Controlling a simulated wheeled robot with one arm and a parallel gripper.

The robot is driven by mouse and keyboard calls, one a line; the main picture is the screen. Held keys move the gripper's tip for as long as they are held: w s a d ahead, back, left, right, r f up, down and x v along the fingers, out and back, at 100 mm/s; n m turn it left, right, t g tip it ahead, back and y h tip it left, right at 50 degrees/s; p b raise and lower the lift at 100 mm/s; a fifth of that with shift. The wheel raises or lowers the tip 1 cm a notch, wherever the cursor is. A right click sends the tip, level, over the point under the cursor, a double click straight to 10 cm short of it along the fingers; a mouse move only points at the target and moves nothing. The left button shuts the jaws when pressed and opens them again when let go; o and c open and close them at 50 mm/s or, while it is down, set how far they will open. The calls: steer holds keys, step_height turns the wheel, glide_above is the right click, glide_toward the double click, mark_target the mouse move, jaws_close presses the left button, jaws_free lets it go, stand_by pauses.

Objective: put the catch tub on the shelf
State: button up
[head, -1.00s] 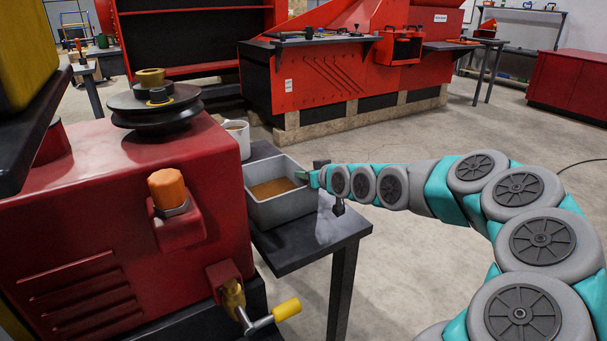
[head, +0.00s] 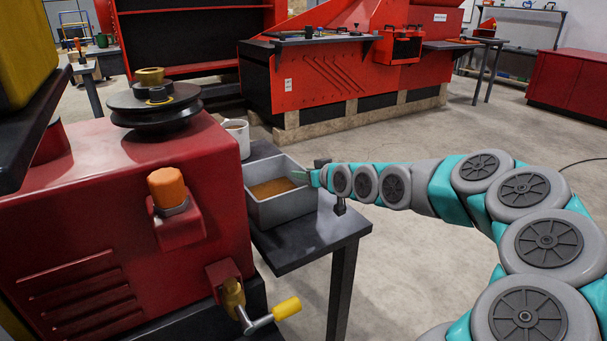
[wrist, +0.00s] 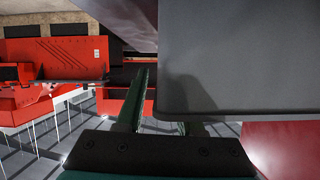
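The catch tub (head: 283,208) is a grey open box with brown material in it. It stands upright on a small dark table beside the red machine. My gripper (head: 302,175) is at the tub's right rim, with its thin green fingertips over the rim. In the wrist view, the fingers (wrist: 165,112) stand apart, and a large grey surface, apparently the tub, hides part of the right finger. I see no clear grip on the wall. A red shelf unit (head: 195,11) with a dark back stands behind; I cannot tell if it is the task's shelf.
The red machine (head: 110,215) with a black pulley (head: 155,103) and a yellow-handled valve (head: 285,309) is close on the tub's left. A white mug (head: 238,142) stands behind the tub. The dark table (head: 310,242) has bare room in front. Open floor lies to the right.

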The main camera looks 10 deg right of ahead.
steer(key=b+v, duration=0.2)
steer(key=v, duration=1)
steer(key=s+a, duration=0.1)
steer(key=s+a+f+g, duration=0.2)
steer(key=a, duration=0.1)
steer(key=shift+f+n, duration=0.2)
steer(key=shift+n, duration=0.1)
steer(key=s+a+f+m+g+h, duration=0.1)
steer(key=s+f+g, duration=0.2)
steer(key=s, duration=0.9)
steer(key=s+a+f+m+g+h, duration=0.1)
steer(key=s+f+g, duration=0.3)
steer(key=s, duration=0.9)
steer(key=s+a+f+m+g+h, duration=0.1)
steer(key=s+f+g, duration=0.3)
steer(key=s, duration=0.8)
steer(key=shift+s+a+g+h, duration=0.4)
steer(key=shift+g+h, duration=0.2)
steer(key=shift+g, duration=0.3)
